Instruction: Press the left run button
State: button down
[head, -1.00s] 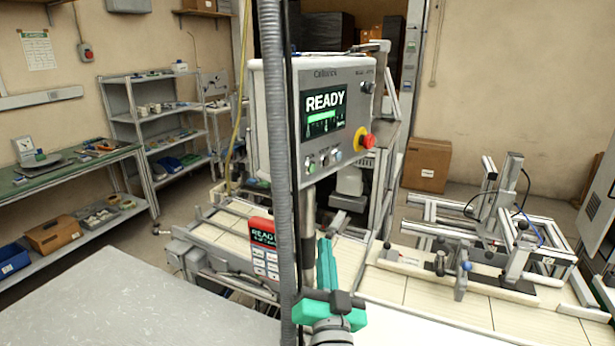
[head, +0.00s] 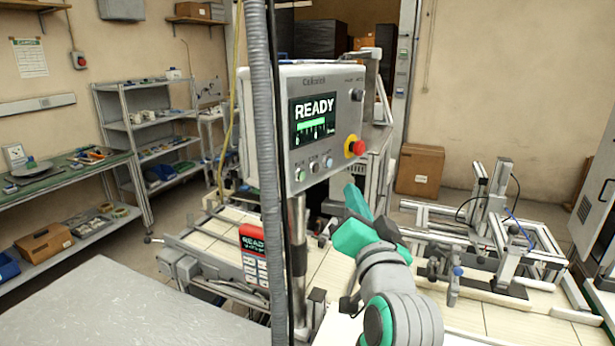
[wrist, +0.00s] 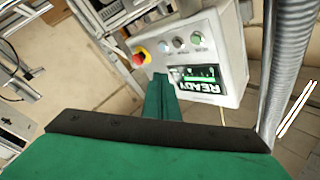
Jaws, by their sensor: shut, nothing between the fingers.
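The grey control box (head: 270,135) stands on a post, its screen (head: 314,117) reading READY with a green bar. Below the screen is a row of three small buttons. The left one (head: 300,174) looks greenish; it also shows in the wrist view (wrist: 196,38), where the panel appears upside down. The middle button (head: 314,166) and right button (head: 328,161) sit beside it. My green gripper (head: 352,190) is shut and empty, below and right of the buttons, apart from them in the head view. In the wrist view its fingertips (wrist: 160,78) overlap the screen's edge.
A red emergency stop (head: 358,147) on a yellow ring projects from the panel's right side. A grey ribbed conduit (head: 268,200) hangs in front of the box. A red keypad device (head: 253,255) reading READY stands below. A metal fixture (head: 490,240) is at right.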

aim_at(302, 176)
jog(key=w+a, duration=0.5)
jog(key=a, duration=0.2)
jog(key=shift+a, duration=0.15)
dwell(0.4)
jog(key=shift+w+a, duration=0.1)
jog(key=shift+w, duration=0.05)
dwell(1.8)
jog(key=shift+w+a, duration=0.15)
jog(key=shift+a, duration=0.1)
jog(key=shift+w, duration=0.15)
dwell(0.5)
